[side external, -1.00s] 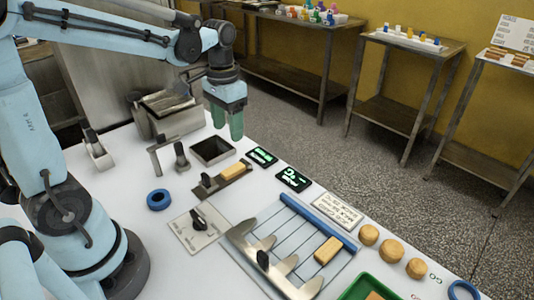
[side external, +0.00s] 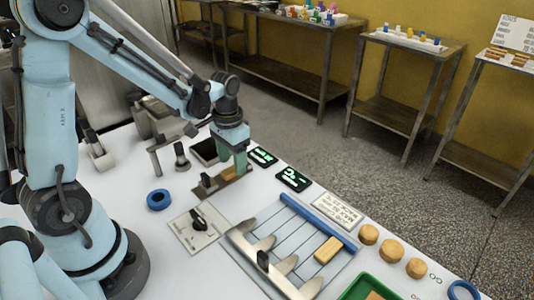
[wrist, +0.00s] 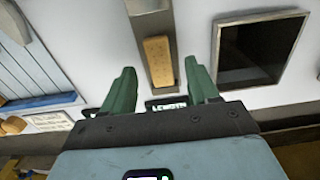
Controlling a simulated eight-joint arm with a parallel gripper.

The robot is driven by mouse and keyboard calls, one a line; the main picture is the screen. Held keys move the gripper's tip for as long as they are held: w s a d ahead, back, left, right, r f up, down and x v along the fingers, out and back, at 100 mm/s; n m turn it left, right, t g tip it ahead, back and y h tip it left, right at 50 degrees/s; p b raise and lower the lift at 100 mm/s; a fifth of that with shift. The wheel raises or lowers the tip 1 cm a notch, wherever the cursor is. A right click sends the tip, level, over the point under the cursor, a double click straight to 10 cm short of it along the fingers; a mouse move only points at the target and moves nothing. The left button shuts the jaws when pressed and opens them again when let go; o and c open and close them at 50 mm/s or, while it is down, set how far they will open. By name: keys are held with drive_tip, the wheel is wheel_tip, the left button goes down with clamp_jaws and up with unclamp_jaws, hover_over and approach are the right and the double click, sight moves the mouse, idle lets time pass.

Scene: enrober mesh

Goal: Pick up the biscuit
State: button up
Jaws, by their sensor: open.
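A tan rectangular biscuit (side external: 228,174) lies on a narrow metal plate (side external: 212,190) with a black knob. It is partly hidden by my gripper (side external: 233,163) in the side view. In the wrist view the biscuit (wrist: 158,60) lies lengthwise between the lines of my two green fingers (wrist: 161,70). The fingers are apart with nothing held. My gripper is above or close by the biscuit; the exact height gap is hard to tell. A second rectangular biscuit (side external: 327,250) lies on the wire mesh tray (side external: 293,243).
An open dark square bin (wrist: 258,50) stands close beside the plate. Two black displays (side external: 293,180) and a printed sign (side external: 338,210) lie to the right. Round biscuits (side external: 391,251), a green tray (side external: 357,287), a blue ring (side external: 158,200) and a knob panel (side external: 199,229) occupy the table.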

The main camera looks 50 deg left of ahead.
drive_tip(key=shift+f, duration=0.85)
drive_tip(key=c, duration=0.9)
drive_tip(key=shift+r, duration=0.2)
drive_tip(key=shift+r, duration=0.6)
wheel_tip(320, 180, up, 2)
drive_tip(key=shift+r, duration=0.15)
drive_tip(key=s+d+r, duration=0.4)
drive_tip(key=d+r, duration=0.3)
drive_tip(key=d, duration=0.4)
